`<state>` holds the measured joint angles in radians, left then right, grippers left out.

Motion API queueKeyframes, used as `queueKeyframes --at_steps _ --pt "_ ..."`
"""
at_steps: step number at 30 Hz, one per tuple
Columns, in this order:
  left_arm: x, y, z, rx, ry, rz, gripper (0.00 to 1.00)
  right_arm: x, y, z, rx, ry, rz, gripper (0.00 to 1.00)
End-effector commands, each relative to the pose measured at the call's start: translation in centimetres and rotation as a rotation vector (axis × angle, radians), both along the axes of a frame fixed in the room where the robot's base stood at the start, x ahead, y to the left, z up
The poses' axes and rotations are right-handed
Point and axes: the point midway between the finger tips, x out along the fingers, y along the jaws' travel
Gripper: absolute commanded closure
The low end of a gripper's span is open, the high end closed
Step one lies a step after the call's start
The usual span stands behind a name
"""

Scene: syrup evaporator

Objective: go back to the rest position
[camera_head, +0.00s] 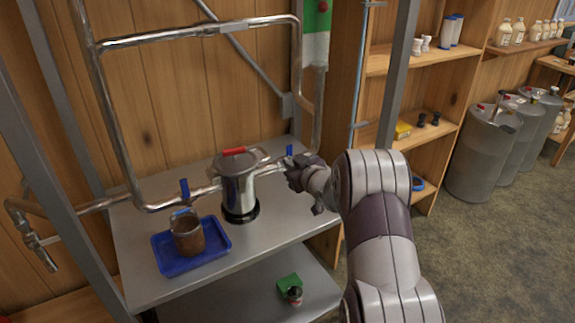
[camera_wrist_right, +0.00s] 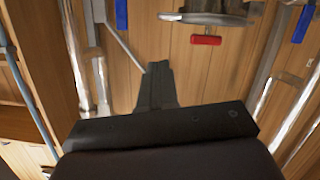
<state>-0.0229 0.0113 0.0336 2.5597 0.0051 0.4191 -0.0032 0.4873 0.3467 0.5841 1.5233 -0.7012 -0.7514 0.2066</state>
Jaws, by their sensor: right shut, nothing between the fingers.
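My right gripper (camera_head: 291,164) is in the head view, just right of the steel pot (camera_head: 238,190) and above the right part of the metal shelf. It is shut and empty, apart from the pot as far as I can tell. In the right wrist view its closed dark fingers (camera_wrist_right: 158,70) point at the wooden wall, with nothing between them. The pot's lid (camera_wrist_right: 207,18) and red handle (camera_wrist_right: 206,40) show at the top of that view. My left gripper is not in view.
A blue tray (camera_head: 163,262) holding a brown cup (camera_head: 187,236) sits on the metal shelf (camera_head: 135,235). Steel pipes with blue valve handles run behind the pot. A green item (camera_head: 289,283) is on the lower shelf. Wooden shelving (camera_head: 400,160) and grey drums (camera_head: 480,155) stand to the right.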

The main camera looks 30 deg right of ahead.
Motion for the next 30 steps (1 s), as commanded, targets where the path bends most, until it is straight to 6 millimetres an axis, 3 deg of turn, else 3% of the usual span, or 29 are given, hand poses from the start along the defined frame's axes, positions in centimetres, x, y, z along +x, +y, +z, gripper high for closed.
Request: queueKeyframes --at_steps 6,8,11,12,14,16,18,22,25,30 --pt "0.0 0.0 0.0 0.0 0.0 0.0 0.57 -0.4 0.0 0.1 -0.004 0.003 -0.001 1.0" --pt "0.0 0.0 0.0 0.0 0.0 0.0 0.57 -0.6 -0.5 -0.7 -0.015 0.042 -0.021 1.0" --pt "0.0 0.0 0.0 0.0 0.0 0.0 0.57 -3.3 -1.9 -5.1 0.008 0.229 -0.131 1.0" --pt "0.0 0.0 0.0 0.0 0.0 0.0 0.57 -5.8 -2.1 -7.2 0.035 0.356 -0.2 1.0" --pt "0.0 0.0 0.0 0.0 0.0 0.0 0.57 -10.6 -0.1 -9.7 0.084 0.58 -0.279 1.0" --pt "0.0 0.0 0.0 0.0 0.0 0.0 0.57 -16.3 3.9 -11.1 0.136 0.81 -0.319 1.0" --pt "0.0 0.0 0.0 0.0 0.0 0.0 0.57 -21.6 8.1 -11.4 0.176 0.993 -0.322 1.0" --pt "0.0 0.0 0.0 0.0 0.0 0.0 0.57 -29.4 14.5 -10.5 0.216 1.213 -0.281 1.0" --pt "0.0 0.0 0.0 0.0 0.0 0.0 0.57 -32.3 18.0 -9.2 0.206 1.249 -0.219 1.0" --pt "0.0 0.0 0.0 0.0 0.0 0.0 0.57 -31.9 19.8 -8.3 0.159 1.212 -0.147 1.0"
